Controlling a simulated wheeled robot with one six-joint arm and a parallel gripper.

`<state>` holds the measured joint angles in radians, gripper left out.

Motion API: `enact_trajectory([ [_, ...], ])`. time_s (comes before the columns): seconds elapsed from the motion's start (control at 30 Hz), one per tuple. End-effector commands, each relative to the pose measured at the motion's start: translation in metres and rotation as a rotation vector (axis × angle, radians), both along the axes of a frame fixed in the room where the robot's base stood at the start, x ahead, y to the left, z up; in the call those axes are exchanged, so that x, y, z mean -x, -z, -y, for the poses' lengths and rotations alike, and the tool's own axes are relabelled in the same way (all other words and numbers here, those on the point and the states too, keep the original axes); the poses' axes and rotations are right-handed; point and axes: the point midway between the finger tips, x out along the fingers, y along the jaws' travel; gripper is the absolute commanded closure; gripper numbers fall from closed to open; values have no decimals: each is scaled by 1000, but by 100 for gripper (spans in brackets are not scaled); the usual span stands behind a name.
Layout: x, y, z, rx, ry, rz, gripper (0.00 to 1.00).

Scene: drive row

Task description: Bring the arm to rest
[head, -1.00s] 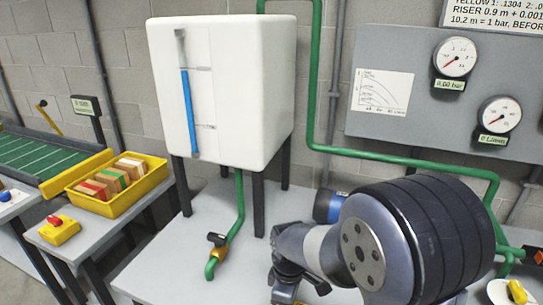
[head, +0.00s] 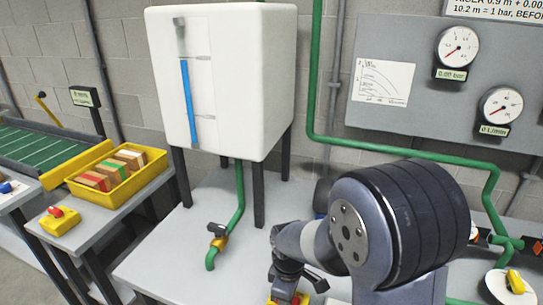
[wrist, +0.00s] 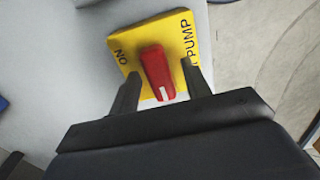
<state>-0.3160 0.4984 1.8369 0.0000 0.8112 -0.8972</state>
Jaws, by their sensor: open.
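My arm (head: 375,235) bends over the right part of the grey table in the head view. In the wrist view my gripper (wrist: 161,84) is open, with one finger on each side of a red knob (wrist: 156,72). The knob stands on a yellow plate (wrist: 182,30) lettered "PUMP" and "ON". I cannot tell whether the fingers touch the knob. In the head view the arm's end hangs low at the bottom, and a bit of yellow and red shows beneath it.
A white tank (head: 222,85) on dark legs stands left of my arm, with a green pipe and valve (head: 217,240) below it. Gauges (head: 457,47) hang on the grey panel behind. A yellow bin (head: 117,172) and red-knobbed switch (head: 62,220) are at left.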

Motion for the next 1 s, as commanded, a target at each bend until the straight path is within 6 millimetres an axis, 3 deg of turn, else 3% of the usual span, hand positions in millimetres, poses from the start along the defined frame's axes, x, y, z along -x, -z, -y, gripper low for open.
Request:
enact_trajectory([
  [0.7,-1,-4,0,0,580,5,55],
  [1.0,-1,-4,0,0,726,6,55],
])
